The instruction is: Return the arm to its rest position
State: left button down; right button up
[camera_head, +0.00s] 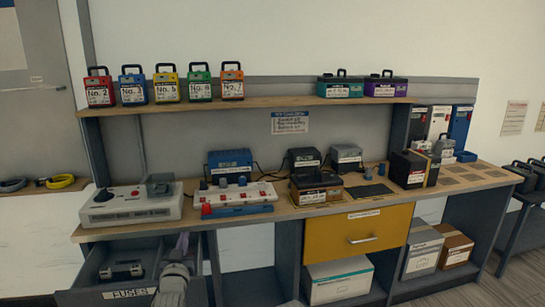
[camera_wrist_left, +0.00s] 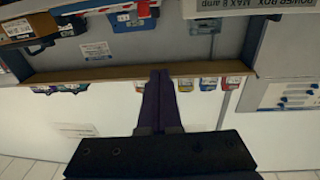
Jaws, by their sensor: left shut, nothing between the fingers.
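My left arm comes up from the bottom of the head view, in front of the open fuse drawer. My left gripper (camera_head: 183,243) is at its upper end, with dark purple fingers near the bench's front edge. In the left wrist view the gripper (camera_wrist_left: 160,76) shows its two fingers together and empty. That view is upside down, with the shelf edge and the colourful packs behind the fingertips. My right arm and gripper do not show.
The wooden bench (camera_head: 290,212) carries a grey power box (camera_head: 130,207), a power strip (camera_head: 238,195) and several batteries. The open drawer (camera_head: 100,285) labelled FUSES juts out at the lower left. Numbered packs stand on the upper shelf (camera_head: 290,101). A yellow drawer (camera_head: 358,238) is closed.

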pick_arm(q)
jog(key=s+d+f+m+g+h+b, duration=0.15)
jog(key=d+f+g, duration=0.35)
jog(key=f, duration=0.5)
jog(key=s+d+f+m+g+h+b, duration=0.1)
jog(key=s+d+f+g+b, duration=0.25)
jog(key=d+f, duration=0.5)
jog(key=s+d+f+m+g+y+b, duration=0.1)
jog(key=s+d+f+g+b, duration=0.15)
jog(key=s+f+g, duration=0.4)
jog(key=s+d+f+m+g+b, duration=0.1)
jog(key=s+d+f+m+g, duration=0.2)
jog(key=s+f, duration=0.65)
jog(key=s+r+n+p, duration=0.1)
jog(key=s+r+p, duration=0.2)
jog(key=r+p, duration=2.7)
notch_tip(320, 180, up, 3)
jog(key=shift+s+d+f+g, duration=0.15)
jog(key=shift+d+f+g, duration=0.05)
jog(key=shift+g, duration=0.2)
jog(key=shift+f, duration=0.1)
